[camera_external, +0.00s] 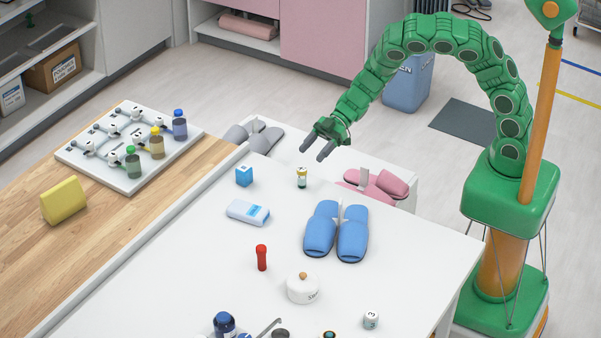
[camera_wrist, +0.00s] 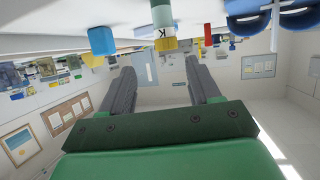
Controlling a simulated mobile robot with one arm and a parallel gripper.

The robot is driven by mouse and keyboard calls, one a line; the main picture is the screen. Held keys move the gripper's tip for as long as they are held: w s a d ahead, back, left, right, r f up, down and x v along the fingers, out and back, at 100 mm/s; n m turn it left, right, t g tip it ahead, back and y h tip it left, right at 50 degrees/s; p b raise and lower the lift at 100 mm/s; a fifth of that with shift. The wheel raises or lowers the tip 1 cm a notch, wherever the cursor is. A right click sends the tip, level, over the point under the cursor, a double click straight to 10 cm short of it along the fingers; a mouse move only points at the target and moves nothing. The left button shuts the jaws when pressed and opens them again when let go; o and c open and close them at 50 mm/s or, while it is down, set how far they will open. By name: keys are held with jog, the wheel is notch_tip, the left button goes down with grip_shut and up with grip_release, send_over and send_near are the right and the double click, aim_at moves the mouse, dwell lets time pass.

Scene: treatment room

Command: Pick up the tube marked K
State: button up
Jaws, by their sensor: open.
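The tube marked K (camera_external: 302,178) stands upright on the white table, small, with a yellowish cap, a white label and a dark green lower part. In the wrist view, which is upside down, the tube (camera_wrist: 163,31) shows the letter K on its white label, with its yellow cap pointing down the picture. My gripper (camera_external: 312,153) is open and empty, above the table's far edge and just beyond the tube. In the wrist view the tube appears ahead, between the lines of the two grey fingers (camera_wrist: 160,66), and apart from them.
A blue cube (camera_external: 244,176) stands left of the tube, and a white-and-blue box (camera_external: 248,212) lies nearer. Blue slippers (camera_external: 336,232) lie to the right. A red tube (camera_external: 262,257) and a white lidded pot (camera_external: 302,289) stand nearer. Pink slippers (camera_external: 378,186) lie beyond the table edge.

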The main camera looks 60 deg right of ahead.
aim_at(302, 169)
jog(key=shift+a+f, duration=0.25)
jog(key=shift+f, duration=0.2)
jog(key=shift+x, duration=0.95)
jog(key=shift+s+x, duration=0.2)
jog(key=shift+x, duration=1.1)
jog(key=shift+s+x, duration=0.25)
jog(key=shift+x, duration=1.05)
jog(key=shift+c, duration=0.4)
jog(key=c, duration=1)
